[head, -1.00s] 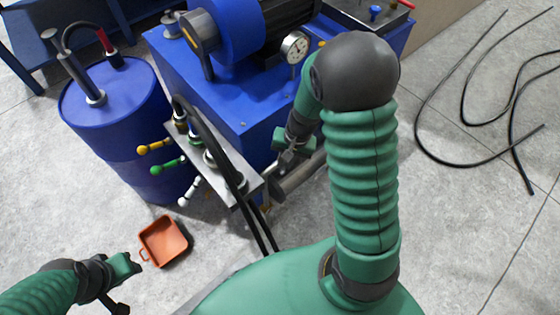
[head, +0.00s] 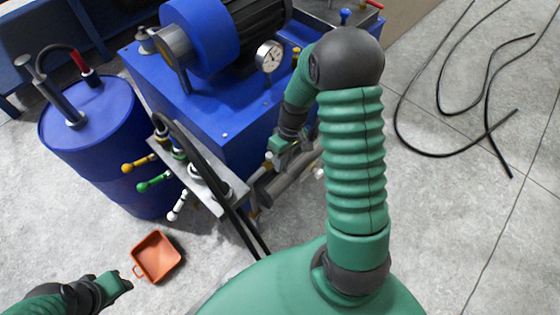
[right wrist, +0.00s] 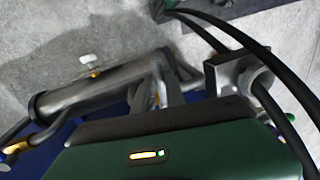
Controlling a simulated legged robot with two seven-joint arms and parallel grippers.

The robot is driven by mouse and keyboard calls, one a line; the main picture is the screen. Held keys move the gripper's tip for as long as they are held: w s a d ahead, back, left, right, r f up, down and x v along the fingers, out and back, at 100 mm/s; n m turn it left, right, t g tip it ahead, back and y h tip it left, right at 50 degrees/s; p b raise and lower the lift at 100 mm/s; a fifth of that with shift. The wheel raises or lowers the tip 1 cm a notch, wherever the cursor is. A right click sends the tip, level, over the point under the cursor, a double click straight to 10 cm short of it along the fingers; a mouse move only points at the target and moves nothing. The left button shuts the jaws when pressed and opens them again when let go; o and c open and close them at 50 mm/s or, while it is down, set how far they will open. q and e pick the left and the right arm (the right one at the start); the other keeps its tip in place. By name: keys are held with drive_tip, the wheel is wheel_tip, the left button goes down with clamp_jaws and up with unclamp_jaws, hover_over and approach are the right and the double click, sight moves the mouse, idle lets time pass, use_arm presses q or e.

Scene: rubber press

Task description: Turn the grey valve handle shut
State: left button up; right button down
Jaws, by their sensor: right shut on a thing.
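My right gripper (head: 272,158) is low at the right front of the blue press unit, beside a grey cylinder (head: 272,187). It is shut on a grey part, which looks like the grey valve handle; the grip is mostly hidden in the head view. In the right wrist view the green gripper body fills the bottom, and the grey handle (right wrist: 162,78) stands up beyond it, next to the grey cylinder (right wrist: 90,90). My left gripper (head: 122,281) is at the lower left, in the air near the orange tray, holding nothing that I can see; its jaw gap is unclear.
A metal manifold plate (head: 207,188) carries yellow (head: 138,163), green (head: 155,181) and white (head: 179,204) levers and black hoses (head: 215,180). A blue drum (head: 90,135) stands left. An orange tray (head: 158,257) lies on the floor. Loose black hoses lie right; floor between is clear.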

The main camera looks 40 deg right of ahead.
drive_tip(key=shift+w+d+r+n, duration=0.1)
drive_tip(key=shift+w+d+n, duration=0.15)
drive_tip(key=shift+w+n, duration=0.15)
drive_tip(key=c, duration=1.7)
unclamp_jaws()
drive_tip(key=o, duration=0.3)
drive_tip(key=shift+s, duration=0.15)
drive_tip(key=d+r+p, duration=0.1)
drive_tip(key=r, duration=0.4)
drive_tip(key=d+r+p, duration=0.1)
drive_tip(key=r+p, duration=0.1)
drive_tip(key=r, duration=0.3)
drive_tip(key=d+r+p, duration=0.1)
drive_tip(key=r+p, duration=0.1)
drive_tip(key=r, duration=0.4)
drive_tip(key=shift+w+d, duration=0.2)
